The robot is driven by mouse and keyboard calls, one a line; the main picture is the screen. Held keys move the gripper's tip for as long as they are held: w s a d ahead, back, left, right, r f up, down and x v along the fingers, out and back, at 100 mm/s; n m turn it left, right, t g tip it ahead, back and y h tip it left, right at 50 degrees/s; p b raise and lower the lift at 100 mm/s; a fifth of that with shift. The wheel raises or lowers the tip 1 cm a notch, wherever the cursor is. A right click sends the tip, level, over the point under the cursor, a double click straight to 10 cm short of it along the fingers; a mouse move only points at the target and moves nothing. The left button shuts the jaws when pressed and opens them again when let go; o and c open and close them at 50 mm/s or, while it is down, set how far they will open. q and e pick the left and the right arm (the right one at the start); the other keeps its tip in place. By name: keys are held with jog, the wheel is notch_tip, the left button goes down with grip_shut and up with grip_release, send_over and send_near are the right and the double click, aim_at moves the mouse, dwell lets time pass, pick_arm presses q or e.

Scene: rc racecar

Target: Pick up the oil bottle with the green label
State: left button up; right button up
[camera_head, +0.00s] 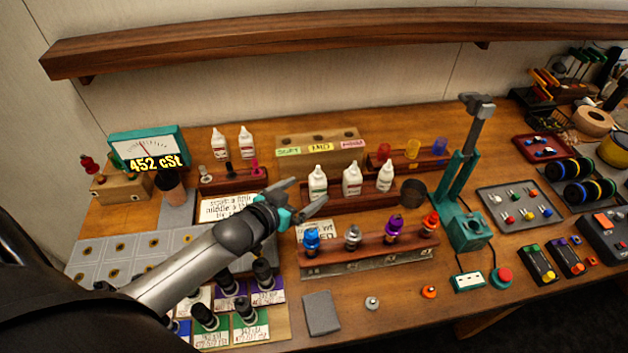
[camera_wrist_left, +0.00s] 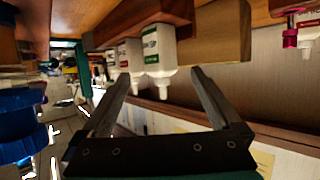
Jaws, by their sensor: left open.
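The oil bottle with the green label (camera_wrist_left: 157,48) is white with a pointed tip. It shows upside down in the left wrist view, ahead of and between the fingers. In the head view it appears to be the leftmost bottle (camera_head: 317,184) of three upright in a dark red wooden rack (camera_head: 332,204). My left gripper (camera_head: 304,194) is open and empty, just in front of and left of that bottle, apparently not touching it. It also shows open in the left wrist view (camera_wrist_left: 161,74). My right gripper is not in view.
A middle bottle (camera_head: 351,178) and a right bottle (camera_head: 385,176) stand close beside it. A shock-absorber rack (camera_head: 370,254) with coloured caps lies in front. A wooden block with labels (camera_head: 320,150) stands behind. A teal press stand (camera_head: 462,205) rises at the right.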

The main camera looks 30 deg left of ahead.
aim_at(312, 188)
pick_arm(q)
jog(key=shift+b+x, duration=0.4)
jog(key=shift+x, duration=2.95)
jog(key=shift+f, duration=0.15)
jog(key=shift+c, duration=0.2)
jog(key=c, duration=1.4)
jog(key=shift+c, duration=0.2)
